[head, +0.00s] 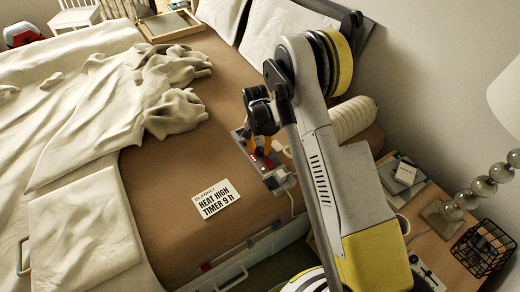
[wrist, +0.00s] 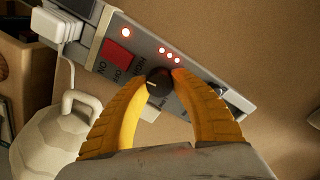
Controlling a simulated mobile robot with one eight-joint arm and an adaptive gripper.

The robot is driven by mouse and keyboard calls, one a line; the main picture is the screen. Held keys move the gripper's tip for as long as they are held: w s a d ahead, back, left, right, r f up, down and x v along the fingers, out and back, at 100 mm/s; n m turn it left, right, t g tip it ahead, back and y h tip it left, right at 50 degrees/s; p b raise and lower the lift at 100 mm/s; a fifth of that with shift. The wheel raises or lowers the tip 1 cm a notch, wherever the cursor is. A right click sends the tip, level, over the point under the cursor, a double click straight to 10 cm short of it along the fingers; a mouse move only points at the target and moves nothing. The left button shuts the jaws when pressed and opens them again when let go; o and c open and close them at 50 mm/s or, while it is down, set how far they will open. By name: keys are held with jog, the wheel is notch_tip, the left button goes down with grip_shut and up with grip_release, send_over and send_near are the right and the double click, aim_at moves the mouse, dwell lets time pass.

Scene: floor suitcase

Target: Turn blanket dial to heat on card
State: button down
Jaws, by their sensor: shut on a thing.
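A grey blanket control panel (wrist: 98,28) runs diagonally across the wrist view. My gripper (wrist: 160,76) has its yellow fingers closed around a black dial (wrist: 156,86). The dial's light pointer mark faces roughly left in the picture. A red switch (wrist: 118,52) with ON/OFF lettering sits to its left. One lamp is lit by the switch, and several red lamps (wrist: 168,55) glow near the dial. A second dark knob shows partly behind the right finger. In the head view, the card (head: 215,199) on the bed reads HEAT HIGH and a TIMER line. My arm partly hides the panel (head: 281,184) there.
A rumpled cream blanket (head: 110,95) covers the bed's left part. A white jug-like object (wrist: 50,140) with a handle is beside the panel in the wrist view. A bedside table (head: 425,240) with a wire basket (head: 483,248) and beaded lamp stands right.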

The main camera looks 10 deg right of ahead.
aim_at(258, 148)
jog(key=shift+m, duration=0.8)
jog(key=c, duration=1.3)
grip_release()
jog(key=shift+w, duration=0.1)
jog(key=r, duration=1.2)
jog(key=shift+w+a, duration=0.15)
jog(key=shift+a, duration=0.1)
